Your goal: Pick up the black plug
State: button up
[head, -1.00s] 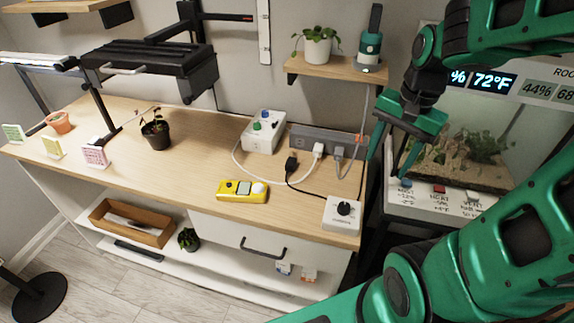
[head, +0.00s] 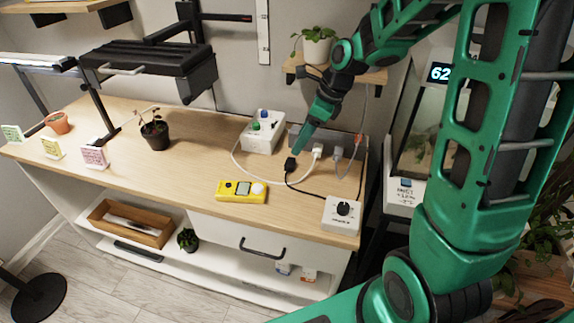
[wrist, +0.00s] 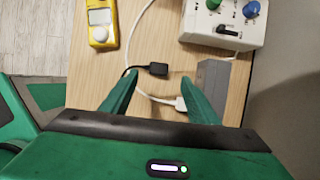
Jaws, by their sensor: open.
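The black plug (head: 291,164) lies on the wooden bench top, to the left of the white plug, with its black cord running off toward the white dial box. In the wrist view the black plug (wrist: 157,69) lies ahead of the fingertips, roughly midway between them. My gripper (head: 299,150) is just behind and above the plug in the head view, and it appears apart from it. In the wrist view my gripper (wrist: 163,80) has its two green fingers spread, with nothing held between them.
A grey power strip (wrist: 212,88) with a white plug (head: 317,151) is close beside the fingers. A white box with knobs (head: 262,133), a yellow meter (head: 241,191) and a white dial box (head: 341,215) stand around. White and black cords cross the bench. A shelf (head: 296,66) is above.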

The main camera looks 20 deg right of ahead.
aim_at(292, 161)
jog(key=x, duration=0.4)
jog(key=shift+s+d+f+x, duration=0.1)
jog(key=shift+d+x, duration=0.05)
jog(key=shift+x, duration=0.7)
jog(key=shift+s+d+f+x, duration=0.1)
jog(key=shift+d+x, duration=0.05)
jog(key=shift+x, duration=0.7)
jog(key=shift+s+d+x, duration=0.1)
jog(key=shift+x, duration=0.75)
jog(key=c, duration=1)
